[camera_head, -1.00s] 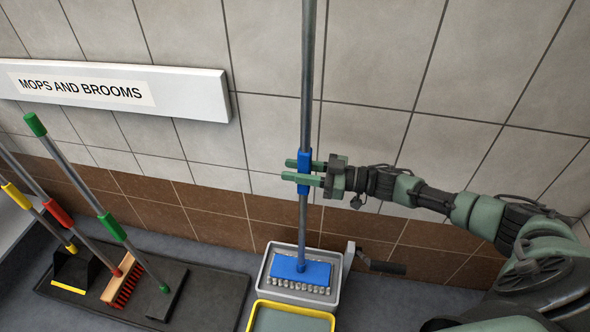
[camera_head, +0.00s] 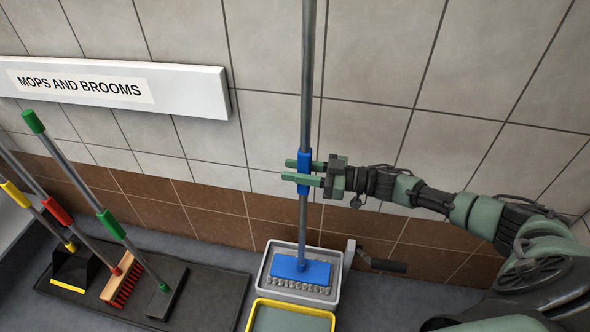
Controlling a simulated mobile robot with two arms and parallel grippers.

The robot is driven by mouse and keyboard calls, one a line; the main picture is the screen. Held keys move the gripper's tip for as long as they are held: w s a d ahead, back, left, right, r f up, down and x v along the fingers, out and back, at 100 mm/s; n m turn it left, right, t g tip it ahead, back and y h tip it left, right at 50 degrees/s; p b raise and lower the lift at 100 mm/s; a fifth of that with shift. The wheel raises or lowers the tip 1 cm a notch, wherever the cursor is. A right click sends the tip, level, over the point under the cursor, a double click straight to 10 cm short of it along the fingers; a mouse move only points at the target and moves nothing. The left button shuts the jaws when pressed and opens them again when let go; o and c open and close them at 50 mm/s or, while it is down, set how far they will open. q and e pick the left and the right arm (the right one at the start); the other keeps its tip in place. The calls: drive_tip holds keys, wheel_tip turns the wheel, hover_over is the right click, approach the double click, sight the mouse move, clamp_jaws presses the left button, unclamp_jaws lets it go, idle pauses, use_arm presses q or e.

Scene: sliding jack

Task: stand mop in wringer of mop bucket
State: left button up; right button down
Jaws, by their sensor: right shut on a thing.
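The mop has a long grey pole, a blue grip sleeve and a flat blue head (camera_head: 301,270) with a pale fringe. It stands upright, its head within the rim of the grey wringer (camera_head: 337,284). Whether the head rests on the wringer's floor I cannot tell. The mop bucket (camera_head: 290,307) with a yellow rim is in front of the wringer, cut off by the lower edge. My right gripper (camera_head: 302,172) is shut on the blue sleeve of the mop. My left gripper is not in view.
A dark mat (camera_head: 215,295) at the left holds a green-capped tool (camera_head: 108,222), a red-bristled broom (camera_head: 122,283) and a black dustpan (camera_head: 75,268). A crank handle (camera_head: 383,265) sticks out right of the wringer. The tiled wall is close behind, with a sign (camera_head: 120,90).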

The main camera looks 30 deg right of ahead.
drive_tip(key=shift+r, duration=0.1)
drive_tip(key=c, duration=1)
unclamp_jaws()
